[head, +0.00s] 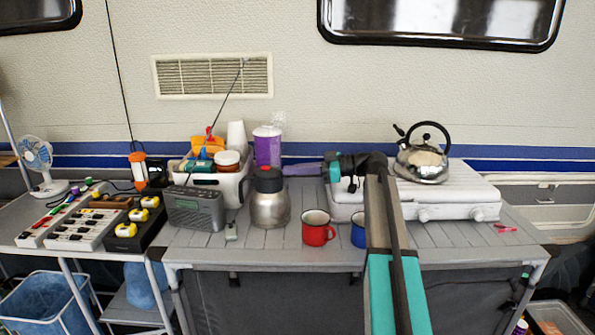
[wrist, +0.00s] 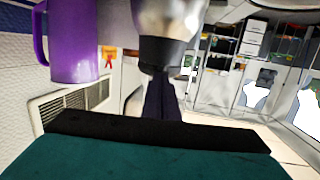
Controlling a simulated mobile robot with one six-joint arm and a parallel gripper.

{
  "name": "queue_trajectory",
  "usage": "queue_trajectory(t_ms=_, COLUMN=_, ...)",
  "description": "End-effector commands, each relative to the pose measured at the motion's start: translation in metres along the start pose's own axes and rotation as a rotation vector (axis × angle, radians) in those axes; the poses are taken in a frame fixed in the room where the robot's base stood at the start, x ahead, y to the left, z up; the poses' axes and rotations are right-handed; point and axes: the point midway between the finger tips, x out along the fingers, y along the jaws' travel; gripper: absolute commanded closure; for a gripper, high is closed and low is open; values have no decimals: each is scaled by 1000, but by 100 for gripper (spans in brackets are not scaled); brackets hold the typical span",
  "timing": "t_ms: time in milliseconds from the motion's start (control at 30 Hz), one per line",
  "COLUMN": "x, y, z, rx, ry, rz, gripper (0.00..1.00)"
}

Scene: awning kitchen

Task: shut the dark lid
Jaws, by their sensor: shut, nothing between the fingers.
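A steel flask (head: 269,207) stands upright on the slatted table, left of its middle. Its dark lid (head: 268,183) is at the top and has a small red part; I cannot tell how far open it is. My gripper (head: 287,170) reaches in from the right at the height of the lid, its fingers shut and empty. In the wrist view the steel flask (wrist: 165,18) and its dark collar (wrist: 163,53) are just beyond the dark fingertips (wrist: 162,80). I cannot tell whether the fingers touch the lid.
A purple jug (head: 267,146) stands close behind the flask. A white bin (head: 232,187) and grey radio (head: 196,211) are to its left. A red mug (head: 318,232) and blue mug (head: 358,236) are to its right. A kettle (head: 423,162) sits on the white stove (head: 450,198).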

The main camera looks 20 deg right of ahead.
Motion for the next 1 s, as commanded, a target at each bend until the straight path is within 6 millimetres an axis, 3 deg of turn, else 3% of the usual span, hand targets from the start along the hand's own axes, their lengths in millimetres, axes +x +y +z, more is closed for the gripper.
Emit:
queue_trajectory(t_ms=367, x=-14, y=0, z=0, rx=0, ry=0, rz=3, gripper=100)
queue_trajectory(t_ms=1000, x=-111, y=-2, z=0, rx=0, ry=0, rz=2, gripper=100)
